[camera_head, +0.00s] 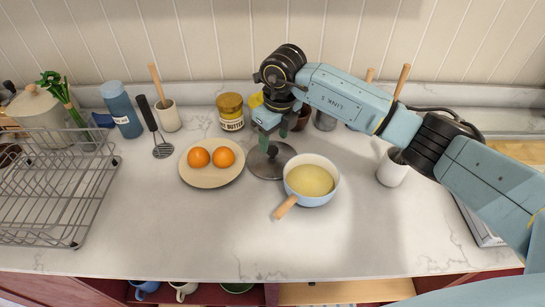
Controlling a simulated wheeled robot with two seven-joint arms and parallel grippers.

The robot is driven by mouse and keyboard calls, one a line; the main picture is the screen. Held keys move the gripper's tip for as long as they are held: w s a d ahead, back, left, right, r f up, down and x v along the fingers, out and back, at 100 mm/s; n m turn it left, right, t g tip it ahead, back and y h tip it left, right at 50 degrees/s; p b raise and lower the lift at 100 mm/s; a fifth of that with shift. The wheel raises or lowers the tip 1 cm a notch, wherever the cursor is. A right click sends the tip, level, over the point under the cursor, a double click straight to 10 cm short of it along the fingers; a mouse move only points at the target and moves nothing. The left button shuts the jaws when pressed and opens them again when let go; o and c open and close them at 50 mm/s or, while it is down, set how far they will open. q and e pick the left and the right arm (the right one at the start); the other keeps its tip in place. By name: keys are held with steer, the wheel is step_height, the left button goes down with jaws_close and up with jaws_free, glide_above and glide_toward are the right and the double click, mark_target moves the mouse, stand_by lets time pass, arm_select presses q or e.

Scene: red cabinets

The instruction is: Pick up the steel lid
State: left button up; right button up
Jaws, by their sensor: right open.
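The steel lid (262,168) is a round grey disc lying on the counter between the plate and the pot. A dark knob shows near its middle. My right gripper (275,143) comes down over the lid from above, with greenish fingers on either side of the knob area. It is open. Whether the fingers touch the lid or knob cannot be told. The gripper covers part of the lid's far side. My left gripper is not in view.
A pot (325,197) with yellowish contents stands right of the lid, its wooden handle pointing front-left. A plate (190,178) with two oranges is left. A butter jar (231,111) stands behind. A wire rack (55,195) fills the far left. The front counter is clear.

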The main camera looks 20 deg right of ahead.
mark_target(272, 149)
steer(key=f, duration=0.4)
steer(key=shift+w, duration=0.4)
steer(key=c, duration=1.1)
